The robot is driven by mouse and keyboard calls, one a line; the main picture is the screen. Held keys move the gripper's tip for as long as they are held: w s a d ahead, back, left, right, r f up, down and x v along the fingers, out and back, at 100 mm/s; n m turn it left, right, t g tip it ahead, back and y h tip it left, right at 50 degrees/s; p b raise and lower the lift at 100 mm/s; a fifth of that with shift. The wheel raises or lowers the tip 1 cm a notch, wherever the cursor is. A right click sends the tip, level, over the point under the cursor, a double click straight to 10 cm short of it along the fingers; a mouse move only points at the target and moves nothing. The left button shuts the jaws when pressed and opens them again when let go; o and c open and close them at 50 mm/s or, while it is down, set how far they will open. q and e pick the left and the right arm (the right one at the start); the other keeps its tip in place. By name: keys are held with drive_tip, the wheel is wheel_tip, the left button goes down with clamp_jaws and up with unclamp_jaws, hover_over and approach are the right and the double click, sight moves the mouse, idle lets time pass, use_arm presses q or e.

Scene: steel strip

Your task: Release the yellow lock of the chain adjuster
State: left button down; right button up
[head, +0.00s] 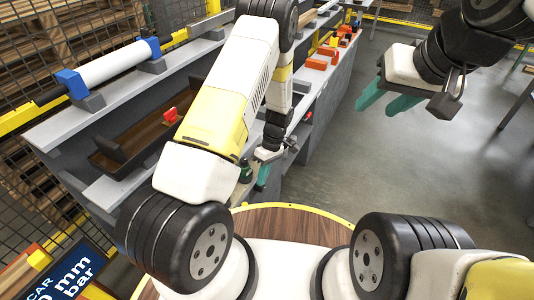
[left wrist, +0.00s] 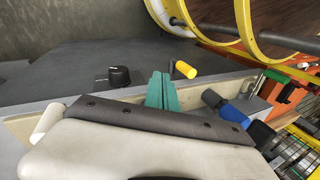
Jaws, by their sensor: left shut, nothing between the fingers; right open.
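A small yellow cylinder (left wrist: 185,69), which looks like the yellow lock, sticks out from the grey bench side in the left wrist view. My left gripper (left wrist: 162,92) has its teal fingers pressed together, just left of the yellow cylinder in the picture and apart from it. The left gripper also shows in the head view (head: 262,176), low beside the bench. The yellow cylinder cannot be made out in the head view. The rest of the chain adjuster cannot be clearly told. My right gripper (head: 390,100) is open and empty, over the floor at the right.
A black knob (left wrist: 119,76) sits left of the left fingers. A blue handle (left wrist: 232,113) lies to their right. A grey bench (head: 90,120) with a white roller (head: 118,62) and several orange parts runs along the left.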

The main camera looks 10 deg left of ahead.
use_arm(q)
drive_tip(key=s+a+f, duration=0.3)
drive_tip(key=s+f, duration=0.2)
drive_tip(key=shift+f, duration=0.1)
idle(0.5)
